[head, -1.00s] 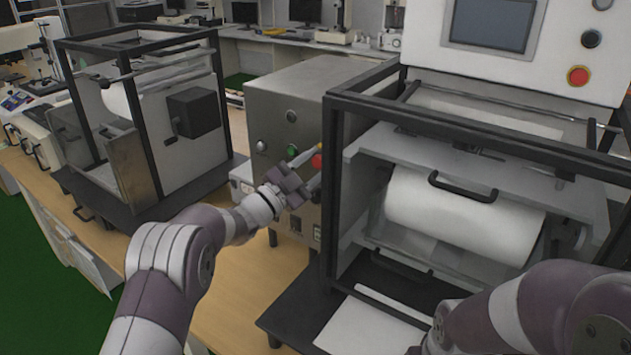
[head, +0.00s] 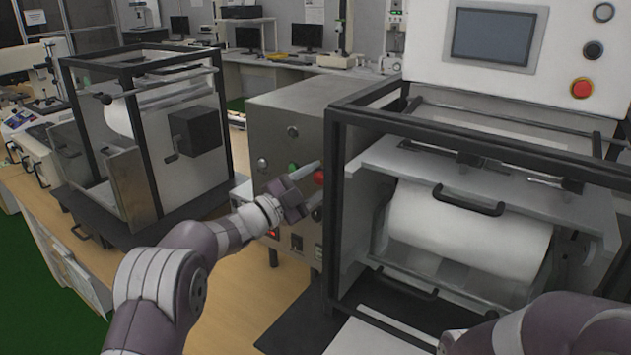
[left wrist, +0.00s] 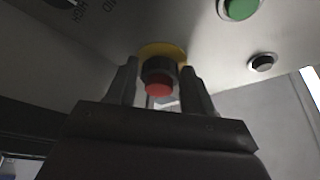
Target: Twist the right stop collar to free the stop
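A red stop button (head: 319,178) sits on the front of the steel control box (head: 290,105). In the left wrist view the red button (left wrist: 158,87) has a dark collar (left wrist: 160,68) and a yellow ring (left wrist: 162,50) behind it. My left gripper (head: 312,190) is at this button. In the left wrist view its fingers (left wrist: 160,88) stand one on each side of the collar, with a narrow gap on the left; contact on the right is unclear. A second red button (head: 581,88) is on the white panel at the right. My right gripper is out of view.
A green button (left wrist: 240,8) and a black one (left wrist: 262,63) are near the left gripper. The black frame (head: 335,200) of the roller machine stands close to its right. Another framed machine (head: 150,130) stands at the left.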

